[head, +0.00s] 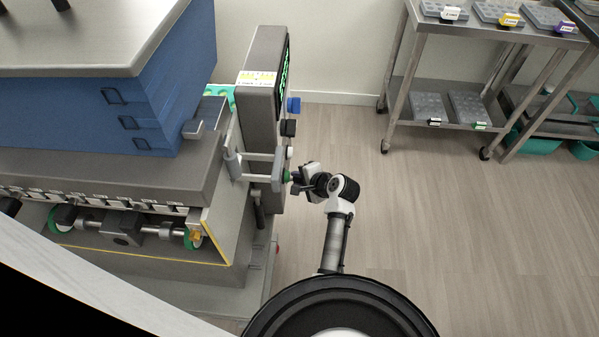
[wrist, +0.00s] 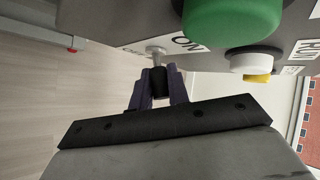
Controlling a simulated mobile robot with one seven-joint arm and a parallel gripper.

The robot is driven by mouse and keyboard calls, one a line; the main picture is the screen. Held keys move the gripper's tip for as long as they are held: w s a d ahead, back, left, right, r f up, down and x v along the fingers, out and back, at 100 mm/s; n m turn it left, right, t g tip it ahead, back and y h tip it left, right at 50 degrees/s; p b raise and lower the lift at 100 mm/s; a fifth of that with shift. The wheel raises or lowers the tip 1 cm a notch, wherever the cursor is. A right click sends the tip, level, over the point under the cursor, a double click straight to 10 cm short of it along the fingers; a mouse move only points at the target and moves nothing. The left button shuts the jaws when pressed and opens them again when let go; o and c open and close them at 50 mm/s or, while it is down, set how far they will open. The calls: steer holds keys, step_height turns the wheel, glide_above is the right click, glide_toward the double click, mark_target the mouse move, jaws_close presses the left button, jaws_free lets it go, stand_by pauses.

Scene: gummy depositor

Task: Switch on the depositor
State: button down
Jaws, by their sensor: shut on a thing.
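The depositor is the large grey machine at the left of the head view, with a tall grey control box (head: 258,85) on its right side. My gripper (wrist: 160,92) is shut on a small toggle switch with a metal stem and black tip (wrist: 158,81). The stem comes out of the panel beside a printed ON label (wrist: 186,43). A large green button (wrist: 232,18) sits just right of the switch. In the head view my gripper (head: 296,183) is against the panel's lower part, and the switch is hidden there. I cannot tell which position the switch is in.
A white button (wrist: 251,63) sits near a RUN label. Blue (head: 294,105) and black (head: 288,128) knobs stick out higher on the box. A steel cart (head: 455,88) with moulds stands at the back right. The floor (head: 450,220) right of my arm is clear.

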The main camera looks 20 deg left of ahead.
steer(key=shift+r+h+p, duration=0.15)
steer(key=shift+h+p, duration=0.15)
steer(key=shift+p, duration=0.1)
steer(key=c, duration=1.6)
jaws_free()
steer(key=b+v, duration=0.1)
steer(key=v, duration=1.2)
steer(key=shift+s+d+r+b, duration=0.15)
steer(key=shift+d+r+b, duration=0.15)
steer(key=shift+b, duration=0.1)
steer(key=shift+a, duration=0.1)
